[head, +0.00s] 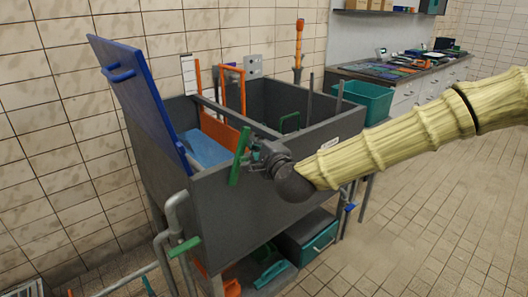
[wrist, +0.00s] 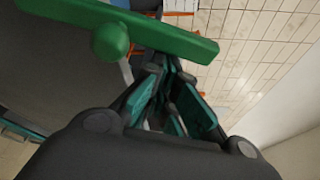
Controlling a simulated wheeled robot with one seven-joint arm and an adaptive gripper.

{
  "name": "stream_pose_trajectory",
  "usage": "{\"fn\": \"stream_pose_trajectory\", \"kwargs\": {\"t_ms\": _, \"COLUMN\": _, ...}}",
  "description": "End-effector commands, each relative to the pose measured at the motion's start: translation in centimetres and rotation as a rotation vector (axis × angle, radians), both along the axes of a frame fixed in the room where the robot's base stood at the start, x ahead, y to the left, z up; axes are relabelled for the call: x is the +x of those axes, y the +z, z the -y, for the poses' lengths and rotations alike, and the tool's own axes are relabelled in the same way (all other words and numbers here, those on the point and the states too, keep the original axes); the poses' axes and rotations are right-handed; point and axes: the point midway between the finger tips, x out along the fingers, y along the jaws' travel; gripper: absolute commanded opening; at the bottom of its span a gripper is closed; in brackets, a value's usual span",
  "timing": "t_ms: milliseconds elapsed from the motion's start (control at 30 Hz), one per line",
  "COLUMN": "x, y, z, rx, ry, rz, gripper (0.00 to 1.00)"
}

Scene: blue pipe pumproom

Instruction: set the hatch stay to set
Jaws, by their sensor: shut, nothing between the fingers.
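A green bar (head: 239,156), which may be the hatch stay, stands tilted at the front of the grey tank. It also shows across the top of the wrist view (wrist: 165,36), with a round green knob (wrist: 110,41) on it. The blue hatch lid (head: 135,95) is raised at the tank's left end. My gripper (head: 255,150) is at the tank's front rim, just right of the green bar. In the wrist view my shut, empty fingers (wrist: 167,64) point at the bar's underside; I cannot tell whether they touch it. The bar's mounting is partly hidden.
The grey tank (head: 233,222) holds an orange frame and a divider. A second green lever (head: 185,246) sits low by grey pipes (head: 172,215). A teal bin (head: 368,100) stands behind my arm. The tiled floor (head: 420,230) at right is clear.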

Motion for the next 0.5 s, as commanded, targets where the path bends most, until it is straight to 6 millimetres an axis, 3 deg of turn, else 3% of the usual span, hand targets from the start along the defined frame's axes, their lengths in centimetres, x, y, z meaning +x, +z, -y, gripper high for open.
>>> {"fn": "stream_pose_trajectory", "kwargs": {"t_ms": 500, "x": -4.1, "y": 1.9, "z": -4.3, "rx": -0.355, "ry": 0.003, "rz": 0.344, "gripper": 0.0}}
